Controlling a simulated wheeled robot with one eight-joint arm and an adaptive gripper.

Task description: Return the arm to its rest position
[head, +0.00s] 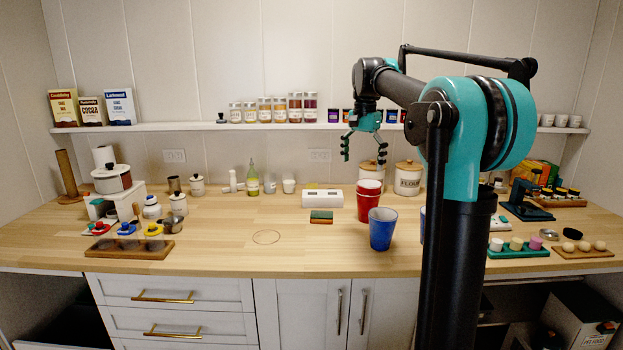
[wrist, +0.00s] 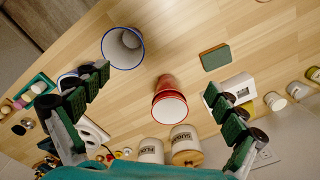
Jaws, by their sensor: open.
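My gripper (head: 362,143) hangs open and empty above the back of the counter, at the end of my raised arm. In the wrist view its two dark green padded fingers (wrist: 155,115) are spread wide, with nothing between them at finger level. Below it a stack of red cups (head: 369,200) stands on the counter; it also shows in the wrist view (wrist: 169,105). A blue cup (head: 382,230) stands in front of the red cups, apart from my gripper; its open mouth shows in the wrist view (wrist: 123,47).
A wall shelf (head: 200,126) with jars and boxes runs behind my gripper. Canisters (head: 408,178) stand at the back of the counter. A green and brown sponge (head: 321,217) lies left of the red cups. The counter's front middle (head: 300,258) is clear. My arm hides part of the right side.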

